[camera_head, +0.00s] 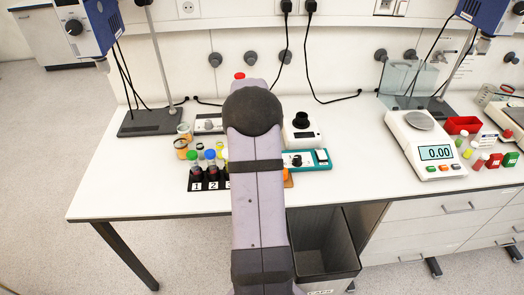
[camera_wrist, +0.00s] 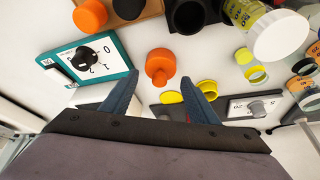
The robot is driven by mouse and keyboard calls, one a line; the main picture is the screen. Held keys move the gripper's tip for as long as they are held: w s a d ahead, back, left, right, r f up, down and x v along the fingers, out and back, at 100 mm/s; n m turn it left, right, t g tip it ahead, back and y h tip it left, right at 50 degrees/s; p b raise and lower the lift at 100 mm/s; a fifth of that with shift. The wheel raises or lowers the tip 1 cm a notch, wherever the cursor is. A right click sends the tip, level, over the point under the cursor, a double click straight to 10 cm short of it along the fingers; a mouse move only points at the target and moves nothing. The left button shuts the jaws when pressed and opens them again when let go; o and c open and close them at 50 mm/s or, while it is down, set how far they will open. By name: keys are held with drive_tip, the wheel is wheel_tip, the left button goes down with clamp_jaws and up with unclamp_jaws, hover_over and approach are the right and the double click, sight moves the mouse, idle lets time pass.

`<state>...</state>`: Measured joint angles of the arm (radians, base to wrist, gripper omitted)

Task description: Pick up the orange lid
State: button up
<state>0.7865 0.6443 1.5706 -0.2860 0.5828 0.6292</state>
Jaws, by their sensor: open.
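In the wrist view an orange lid-like piece (camera_wrist: 160,62), round with a narrower knob toward me, lies on the white bench just ahead of my gripper (camera_wrist: 157,78). My gripper is open, its two blue fingers spread to either side of the near end of this piece, with nothing held. Whether the fingers are level with it or above it I cannot tell. A second orange cap-like piece (camera_wrist: 90,15) is at the top left of the wrist view. In the head view my arm hides the gripper; a bit of orange (camera_head: 289,180) shows beside the arm.
A teal-framed dial device (camera_wrist: 92,58) is left of the fingers. Yellow lids (camera_wrist: 207,87) lie close to the right finger. A white-capped jar (camera_wrist: 282,36) is at upper right.

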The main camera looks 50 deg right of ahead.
drive_tip(key=shift+p+x, duration=0.9)
drive_tip(key=shift+x, duration=1.15)
drive_tip(key=c, duration=0.8)
drive_tip(key=shift+r, duration=0.1)
wheel_tip(320, 180, up, 10)
drive_tip(key=b, duration=0.3)
drive_tip(key=shift+d, duration=0.1)
drive_tip(key=s+d+r+p, duration=0.2)
drive_tip(key=d+r+p, duration=0.1)
drive_tip(key=d+p, duration=0.5)
drive_tip(key=s+d+r+p, duration=0.2)
drive_tip(key=d+r+p, duration=0.1)
drive_tip(key=d+p, duration=0.5)
drive_tip(key=shift+d+r+p, duration=0.3)
drive_tip(key=shift+d, duration=0.45)
